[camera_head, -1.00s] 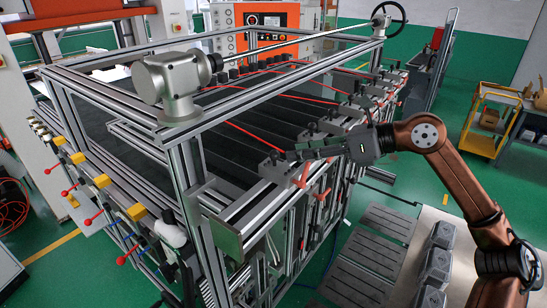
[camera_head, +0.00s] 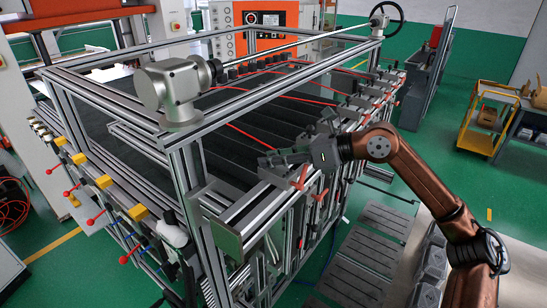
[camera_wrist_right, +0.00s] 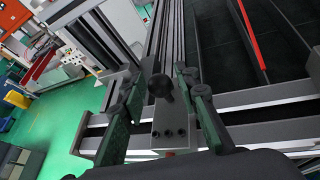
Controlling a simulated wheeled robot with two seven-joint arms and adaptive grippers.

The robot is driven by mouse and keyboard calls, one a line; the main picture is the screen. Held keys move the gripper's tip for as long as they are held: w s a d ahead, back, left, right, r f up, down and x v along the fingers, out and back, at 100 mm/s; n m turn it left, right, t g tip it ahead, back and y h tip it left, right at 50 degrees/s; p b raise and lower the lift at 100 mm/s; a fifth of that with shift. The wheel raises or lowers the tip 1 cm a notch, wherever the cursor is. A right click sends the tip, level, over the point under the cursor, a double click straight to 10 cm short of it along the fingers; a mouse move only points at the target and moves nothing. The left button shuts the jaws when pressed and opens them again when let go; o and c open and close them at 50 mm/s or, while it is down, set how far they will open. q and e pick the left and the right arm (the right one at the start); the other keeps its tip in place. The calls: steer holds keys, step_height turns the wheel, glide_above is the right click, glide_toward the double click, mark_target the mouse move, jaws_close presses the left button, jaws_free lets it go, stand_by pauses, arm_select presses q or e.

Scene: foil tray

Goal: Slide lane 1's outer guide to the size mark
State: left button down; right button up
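My right gripper (camera_head: 284,158) is at the near end of the frame's front rail, over the nearest guide clamp. In the right wrist view, its two green-padded fingers (camera_wrist_right: 160,112) stand apart on either side of a grey clamp block (camera_wrist_right: 171,128) with a black knob (camera_wrist_right: 160,86). Gaps show between the fingers and the block, so the gripper is open. In the head view the gripper mostly hides this clamp. A red lever (camera_head: 303,178) shows just below the gripper. I cannot make out a size mark. My left gripper is not in view.
Several similar clamps with black knobs run along the front rail (camera_head: 232,222) toward the back right. Red strips (camera_head: 250,135) cross the dark lanes. An upper aluminium bar (camera_head: 270,85) spans above.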

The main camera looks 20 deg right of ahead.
jaws_close()
steer(key=shift+w, duration=0.1)
stand_by(0.3)
steer(key=shift+w+d, duration=0.5)
steer(key=shift+d, duration=0.2)
steer(key=shift+w+d, duration=0.1)
steer(key=shift+d, duration=0.05)
steer(key=shift+o, duration=1.5)
jaws_free()
